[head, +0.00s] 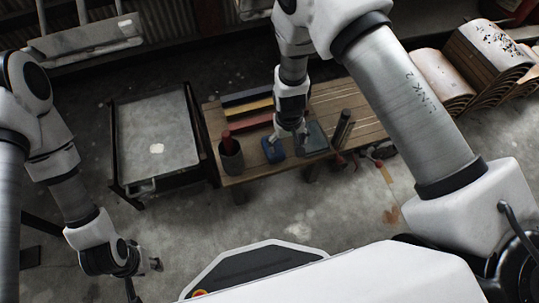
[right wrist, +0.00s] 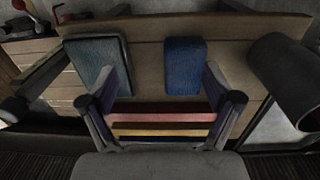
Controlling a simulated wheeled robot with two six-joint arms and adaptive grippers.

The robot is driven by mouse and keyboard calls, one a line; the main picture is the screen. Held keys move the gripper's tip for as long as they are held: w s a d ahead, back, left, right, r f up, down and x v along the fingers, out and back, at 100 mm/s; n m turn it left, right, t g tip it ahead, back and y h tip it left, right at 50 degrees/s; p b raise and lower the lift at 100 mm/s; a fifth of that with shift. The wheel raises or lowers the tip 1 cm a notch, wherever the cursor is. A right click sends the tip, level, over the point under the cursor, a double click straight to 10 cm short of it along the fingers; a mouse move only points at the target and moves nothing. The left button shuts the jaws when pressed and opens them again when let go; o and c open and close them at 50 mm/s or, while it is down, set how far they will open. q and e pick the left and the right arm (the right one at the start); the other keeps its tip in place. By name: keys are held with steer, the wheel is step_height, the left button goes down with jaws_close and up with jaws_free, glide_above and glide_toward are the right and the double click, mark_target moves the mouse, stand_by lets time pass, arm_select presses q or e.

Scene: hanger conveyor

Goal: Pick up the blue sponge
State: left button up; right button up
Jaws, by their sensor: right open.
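The blue sponge (head: 272,150) lies on the wooden bench near its front edge, and it also shows in the right wrist view (right wrist: 185,66). A grey-green pad (head: 317,136) lies beside it, to its right in the head view. My right gripper (head: 289,134) is above the bench, close to both pads. In the right wrist view my right gripper (right wrist: 160,82) is open, with the blue sponge seen beyond and between its fingertips and nothing held. My left gripper (head: 147,270) hangs low at the left, away from the bench; its jaw opening is unclear.
A dark cup (head: 230,160) with a red item stands left of the blue sponge on the wooden bench (head: 350,95). Coloured bars (head: 248,106) lie behind. A dark upright cylinder (head: 342,128) stands right of the grey-green pad. A grey-topped cart (head: 155,125) stands left.

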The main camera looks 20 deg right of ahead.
steer(key=w+a, duration=0.1)
steer(key=w+a+b, duration=0.1)
steer(key=w+a, duration=0.1)
steer(key=w, duration=0.1)
steer(key=shift+a+f, duration=0.25)
steer(key=shift+f, duration=0.05)
step_height(320, 180, down, 7)
steer(key=b, duration=0.4)
steer(key=shift+s+d+r, duration=0.1)
steer(key=shift+s+d, duration=0.05)
arm_select(q)
step_height(320, 180, down, 7)
arm_select(e)
steer(key=shift+r, duration=0.2)
steer(key=c, duration=1)
